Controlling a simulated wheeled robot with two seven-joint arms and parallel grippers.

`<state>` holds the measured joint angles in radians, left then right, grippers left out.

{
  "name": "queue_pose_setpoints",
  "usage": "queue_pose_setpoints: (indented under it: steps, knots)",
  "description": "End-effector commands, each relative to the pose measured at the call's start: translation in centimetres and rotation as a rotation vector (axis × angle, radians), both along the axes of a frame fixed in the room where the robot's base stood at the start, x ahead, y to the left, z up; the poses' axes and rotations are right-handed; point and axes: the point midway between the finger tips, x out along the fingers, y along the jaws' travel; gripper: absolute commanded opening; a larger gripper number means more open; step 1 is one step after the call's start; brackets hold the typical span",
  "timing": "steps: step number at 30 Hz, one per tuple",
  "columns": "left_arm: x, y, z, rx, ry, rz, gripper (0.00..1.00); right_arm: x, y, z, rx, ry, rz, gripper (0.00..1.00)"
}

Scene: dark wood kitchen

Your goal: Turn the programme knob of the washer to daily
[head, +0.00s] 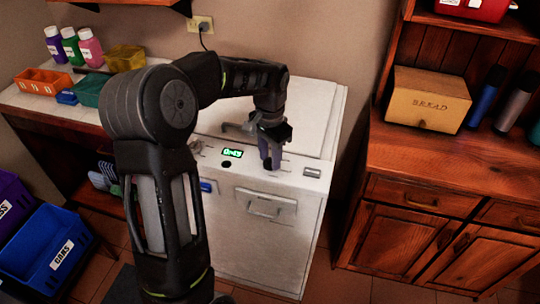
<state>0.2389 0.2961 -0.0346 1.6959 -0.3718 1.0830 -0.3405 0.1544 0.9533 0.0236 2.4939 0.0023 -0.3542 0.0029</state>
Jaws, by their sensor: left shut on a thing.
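The white washer (252,225) stands against the wall in the middle of the head view. Its control panel has a small display (232,153) with green lettering too small to read surely. My left gripper (268,160) reaches down to the panel, right of the display. It is shut on what appears to be the programme knob, which its fingers hide. The knob's pointer cannot be seen. My right gripper is not in view.
A wooden cabinet (460,200) with a bread box (428,98) and bottles stands right of the washer. At left, a counter (50,108) holds bottles and small bins. A blue crate (45,245) is on the floor at lower left.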

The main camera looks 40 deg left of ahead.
Motion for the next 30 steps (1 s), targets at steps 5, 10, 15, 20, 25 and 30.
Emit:
queue_pose_setpoints:
  steps: [5, 10, 15, 20, 25, 30]
  knots:
    - [0.07, 0.03, 0.10, 0.000, -0.002, -0.165, 0.00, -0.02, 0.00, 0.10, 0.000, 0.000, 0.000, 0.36]
    - [0.07, 0.04, 0.11, 0.001, -0.003, -0.325, 0.00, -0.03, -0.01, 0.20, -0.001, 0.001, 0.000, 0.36]
    - [0.08, 0.06, 0.12, 0.001, -0.003, -0.486, 0.00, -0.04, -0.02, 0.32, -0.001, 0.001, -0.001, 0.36]
    - [0.11, 0.03, 0.15, 0.001, -0.003, -0.639, 0.00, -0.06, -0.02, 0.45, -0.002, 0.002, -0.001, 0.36]
    - [0.13, 0.01, 0.16, 0.001, -0.005, -0.800, 0.00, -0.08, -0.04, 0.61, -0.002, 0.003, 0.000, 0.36]
    - [0.11, 0.04, 0.15, 0.001, -0.004, -0.948, 0.00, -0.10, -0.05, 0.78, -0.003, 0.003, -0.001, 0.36]
